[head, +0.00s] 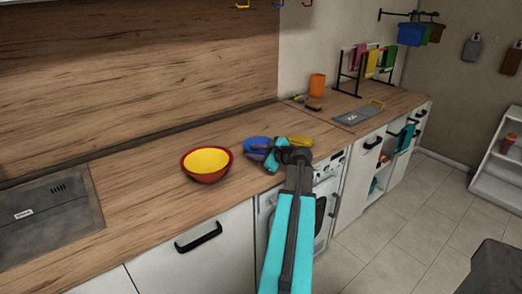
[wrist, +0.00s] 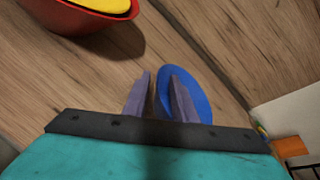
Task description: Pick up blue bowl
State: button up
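The blue bowl (head: 256,143) is on the wooden counter, partly covered by my gripper (head: 263,156) in the head view. In the wrist view the blue bowl (wrist: 193,93) shows as a blue oval beyond the fingers.
A red bowl with a yellow inside (head: 207,164) stands to the left. A yellow object (head: 300,141) is partly hidden behind my arm.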

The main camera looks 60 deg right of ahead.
dwell(0.4)
grip_shut()
dwell(0.4)
notch_tip(320, 180, up, 18)
jog(key=b, duration=0.1)
jog(key=shift+b, duration=0.35)
dwell(0.5)
dwell(0.4)
